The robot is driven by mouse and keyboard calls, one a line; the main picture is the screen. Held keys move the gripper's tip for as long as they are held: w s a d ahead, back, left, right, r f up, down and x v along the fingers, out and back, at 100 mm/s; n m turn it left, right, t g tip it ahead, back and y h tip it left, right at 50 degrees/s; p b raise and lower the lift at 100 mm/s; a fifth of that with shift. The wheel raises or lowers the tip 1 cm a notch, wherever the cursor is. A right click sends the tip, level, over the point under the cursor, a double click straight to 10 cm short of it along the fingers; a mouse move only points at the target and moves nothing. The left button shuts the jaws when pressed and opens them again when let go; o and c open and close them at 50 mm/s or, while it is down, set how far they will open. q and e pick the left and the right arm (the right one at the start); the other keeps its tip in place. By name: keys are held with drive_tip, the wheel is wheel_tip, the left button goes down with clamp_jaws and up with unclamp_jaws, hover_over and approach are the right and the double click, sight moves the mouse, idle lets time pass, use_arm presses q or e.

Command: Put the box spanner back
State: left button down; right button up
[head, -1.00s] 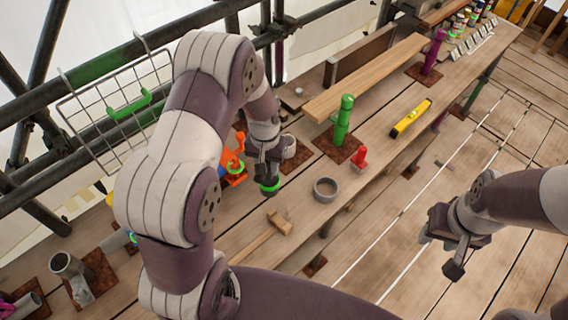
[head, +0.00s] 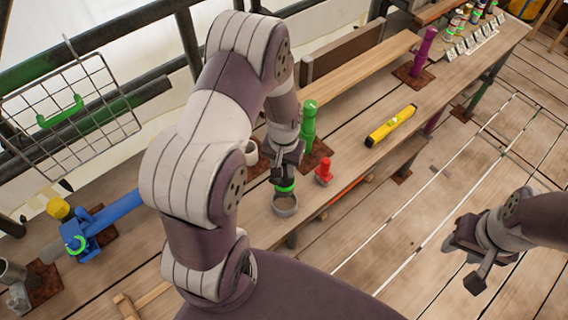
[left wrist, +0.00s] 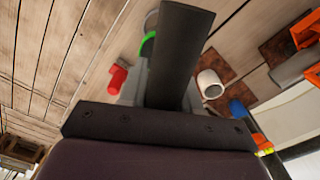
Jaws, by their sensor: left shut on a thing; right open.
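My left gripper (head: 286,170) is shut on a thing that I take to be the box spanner. Only its green band (head: 285,186) shows clearly below the fingers. The rest is hidden by the gripper, and a green arc of it (left wrist: 148,45) shows beside the dark finger in the left wrist view. The held thing is directly above a round grey cup or ring (head: 285,206) on the bench; I cannot tell whether they touch. My right gripper (head: 470,262) is open and empty, away from the bench at the right.
A red peg (head: 323,173) and a green post (head: 308,128) stand close by on the bench. A white-grey cup (head: 250,153) is behind my left arm. A yellow level (head: 391,125) lies to the right, and a blue tool (head: 100,222) at the left. The wire basket (head: 75,105) hangs behind.

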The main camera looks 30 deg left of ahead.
sight(285, 179)
use_arm(q)
drive_tip(key=f+b, duration=0.1)
drive_tip(key=f, duration=0.2)
drive_tip(key=shift+w+d+b, duration=0.1)
drive_tip(key=shift+w+b, duration=0.1)
drive_tip(key=shift+b, duration=0.15)
drive_tip(key=shift+s+a+f+b, duration=0.1)
drive_tip(key=shift+s+f+b, duration=0.05)
drive_tip(key=shift+f+b, duration=0.15)
drive_tip(key=shift+s+a+f+b, duration=0.1)
drive_tip(key=shift+f+b, duration=0.1)
drive_tip(key=shift+f, duration=0.15)
drive_tip(key=f+b, duration=0.2)
drive_tip(key=f, duration=0.1)
drive_tip(key=shift+w+d+f, duration=0.1)
drive_tip(key=shift+w+d, duration=0.05)
drive_tip(key=shift+w, duration=0.05)
drive_tip(key=shift+f+b, duration=1.65)
drive_tip(key=shift+f, duration=0.4)
drive_tip(key=shift+c, duration=0.6)
unclamp_jaws()
drive_tip(key=shift+s, duration=0.1)
drive_tip(key=shift+r, duration=0.1)
